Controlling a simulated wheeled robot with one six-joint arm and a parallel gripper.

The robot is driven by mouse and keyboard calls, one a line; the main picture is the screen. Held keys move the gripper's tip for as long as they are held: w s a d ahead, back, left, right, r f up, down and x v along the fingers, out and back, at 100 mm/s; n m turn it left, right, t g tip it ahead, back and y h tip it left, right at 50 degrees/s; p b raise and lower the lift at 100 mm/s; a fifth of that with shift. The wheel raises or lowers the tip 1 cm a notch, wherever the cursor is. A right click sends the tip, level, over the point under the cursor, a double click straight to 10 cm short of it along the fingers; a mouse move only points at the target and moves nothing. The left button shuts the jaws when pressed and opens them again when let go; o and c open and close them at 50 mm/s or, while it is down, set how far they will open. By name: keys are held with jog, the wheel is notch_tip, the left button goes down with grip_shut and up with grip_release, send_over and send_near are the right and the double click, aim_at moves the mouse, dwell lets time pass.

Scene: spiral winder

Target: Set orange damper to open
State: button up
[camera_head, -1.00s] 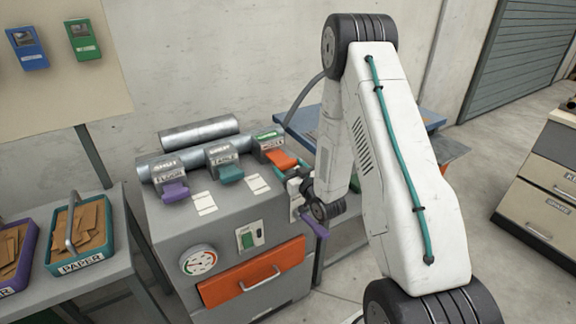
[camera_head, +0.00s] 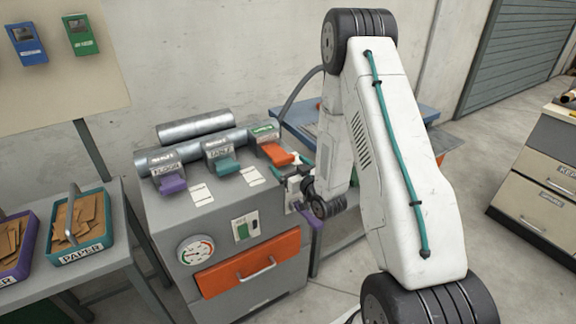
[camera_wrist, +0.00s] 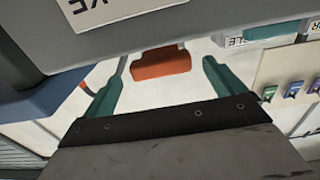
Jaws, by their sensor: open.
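The orange damper's lever (camera_head: 276,154) sticks out from the right end of the duct on top of the grey machine. The small plate above it (camera_head: 264,129) is green, while the plates of the other two dampers look white; its lettering is too small to read. My gripper (camera_head: 303,171) is just to the right and front of the orange lever, partly hidden by my arm. In the wrist view, the teal fingers are spread apart, and the orange lever (camera_wrist: 160,62) shows between them. The jaws hold nothing; I cannot tell the exact gap to the lever.
The teal (camera_head: 226,165) and purple (camera_head: 172,183) damper levers stand to the left on the same duct. Below are a gauge (camera_head: 195,249), a green switch (camera_head: 243,231) and an orange drawer (camera_head: 248,266). A blue table (camera_head: 300,116) stands behind my arm.

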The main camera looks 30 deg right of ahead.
aim_at(316, 219)
jog(key=s, duration=0.7)
dwell(0.3)
